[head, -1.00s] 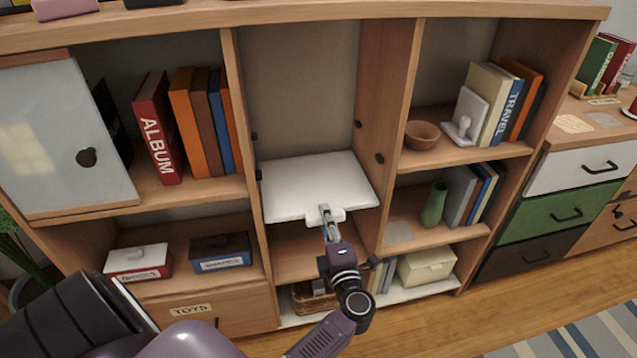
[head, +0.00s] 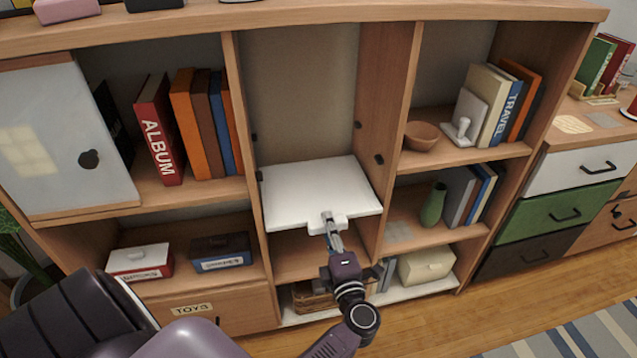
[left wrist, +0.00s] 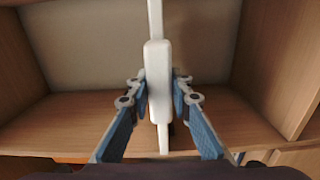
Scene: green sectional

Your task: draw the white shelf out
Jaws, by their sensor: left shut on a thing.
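The white shelf (head: 315,188) lies level in the middle bay of the wooden bookcase, its front edge sticking out a little. A white tab stands at the middle of its front edge. My left gripper (head: 328,219) is shut on this tab. In the left wrist view the two blue-grey fingers of my left gripper (left wrist: 160,95) press the tab from both sides, and the white shelf (left wrist: 163,140) shows edge-on as a thin strip. My right gripper is not in view.
A cabinet door with a dark knob (head: 88,159) covers part of the left bay. Books, a brown bowl (head: 421,136) and a green vase (head: 433,205) fill the right bay. Below the shelf are an open compartment and a wicker basket (head: 312,297).

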